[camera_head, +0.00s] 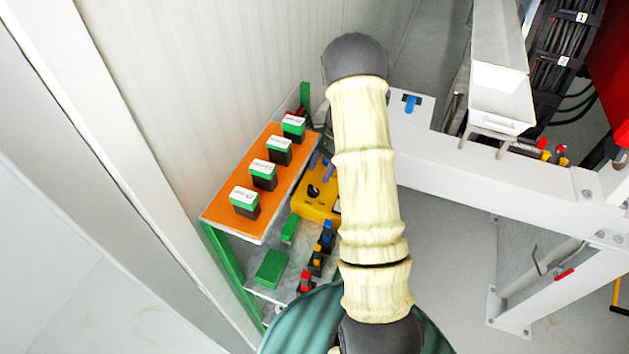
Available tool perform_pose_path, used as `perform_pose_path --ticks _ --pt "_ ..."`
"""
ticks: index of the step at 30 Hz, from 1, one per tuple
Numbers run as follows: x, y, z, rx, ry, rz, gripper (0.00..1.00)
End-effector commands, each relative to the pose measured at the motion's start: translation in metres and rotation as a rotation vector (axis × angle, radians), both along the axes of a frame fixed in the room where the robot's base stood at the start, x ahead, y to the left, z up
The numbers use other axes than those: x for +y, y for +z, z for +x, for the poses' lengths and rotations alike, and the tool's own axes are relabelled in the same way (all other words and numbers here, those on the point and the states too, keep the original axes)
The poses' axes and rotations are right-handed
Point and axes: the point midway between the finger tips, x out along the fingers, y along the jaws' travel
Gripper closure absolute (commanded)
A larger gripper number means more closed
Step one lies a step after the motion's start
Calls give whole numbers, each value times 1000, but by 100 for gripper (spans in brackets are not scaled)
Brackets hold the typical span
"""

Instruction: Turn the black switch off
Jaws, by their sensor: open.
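A yellow box (318,204) sits on the lower level of a green-framed rack, left of my arm. A small round black switch (314,191) is on its top face; its setting is too small to read. My arm, in a beige cover, crosses the middle of the view and hides the right side of the box. My gripper (321,166) shows only partly at the arm's left edge, as two small bluish fingers spread apart over the far end of the yellow box. It looks empty and is a little beyond the black switch; contact cannot be told.
An orange shelf (225,218) with several green-and-black boxes stands left of the yellow box, against the white wall. Green blocks (271,268) and small coloured parts (316,262) lie nearer. A white steel frame (440,150) stands at right; grey floor (450,270) is clear there.

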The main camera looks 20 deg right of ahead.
Motion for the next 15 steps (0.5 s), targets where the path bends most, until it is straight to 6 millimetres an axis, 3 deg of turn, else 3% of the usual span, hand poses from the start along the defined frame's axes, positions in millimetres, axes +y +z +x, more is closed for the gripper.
perform_pose_path --ticks 9,15 --pt "18 -45 -5 2 1 1 55" --pt "21 -55 -6 0 0 0 55"
